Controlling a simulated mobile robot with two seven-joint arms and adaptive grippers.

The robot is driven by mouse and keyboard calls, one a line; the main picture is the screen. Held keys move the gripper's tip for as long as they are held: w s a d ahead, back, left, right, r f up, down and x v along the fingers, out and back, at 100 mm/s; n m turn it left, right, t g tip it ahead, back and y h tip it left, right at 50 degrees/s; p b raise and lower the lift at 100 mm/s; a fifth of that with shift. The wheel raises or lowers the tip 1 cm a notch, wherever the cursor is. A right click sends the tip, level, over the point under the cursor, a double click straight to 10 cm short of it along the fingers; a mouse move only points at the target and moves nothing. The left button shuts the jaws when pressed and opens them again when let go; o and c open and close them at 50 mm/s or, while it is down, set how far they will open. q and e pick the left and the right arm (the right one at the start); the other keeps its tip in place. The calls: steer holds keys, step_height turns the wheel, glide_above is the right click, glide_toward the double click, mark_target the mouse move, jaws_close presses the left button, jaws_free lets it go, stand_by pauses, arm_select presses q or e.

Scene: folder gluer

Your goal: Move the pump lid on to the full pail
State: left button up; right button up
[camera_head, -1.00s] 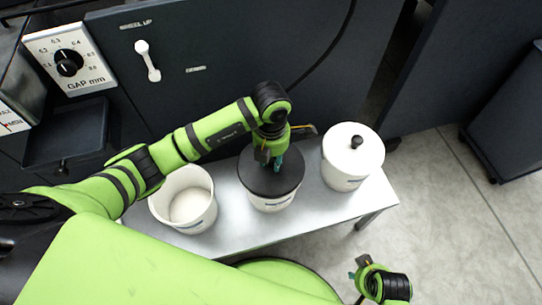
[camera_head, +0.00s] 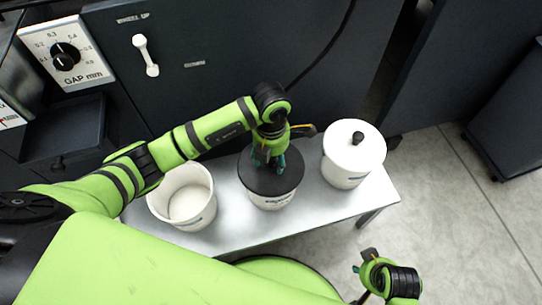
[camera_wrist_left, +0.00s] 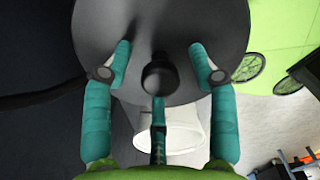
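A black round lid (camera_head: 285,184) with a dark knob (camera_wrist_left: 160,76) covers the middle white pail (camera_head: 272,202) on the bench. My left gripper (camera_head: 268,161) is over this lid. In the left wrist view its teal fingers (camera_wrist_left: 160,80) stand spread around the knob, with gaps on both sides. The left pail (camera_head: 197,214) has no lid, and pale material (camera_head: 187,204) lies inside it. The right pail (camera_head: 343,179) wears a white lid (camera_head: 352,155) with a black knob. My right gripper (camera_head: 362,262) is low at the right, empty, its fingertips apart.
The pails stand in a row on a narrow grey bench (camera_head: 235,232). A dark machine panel with a white handle (camera_head: 146,56) and a gap dial (camera_head: 64,56) rises behind it. Open floor (camera_head: 455,235) lies to the right.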

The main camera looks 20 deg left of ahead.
arm_select(q)
step_height(320, 180, up, 12)
stand_by(0.6)
stand_by(0.5)
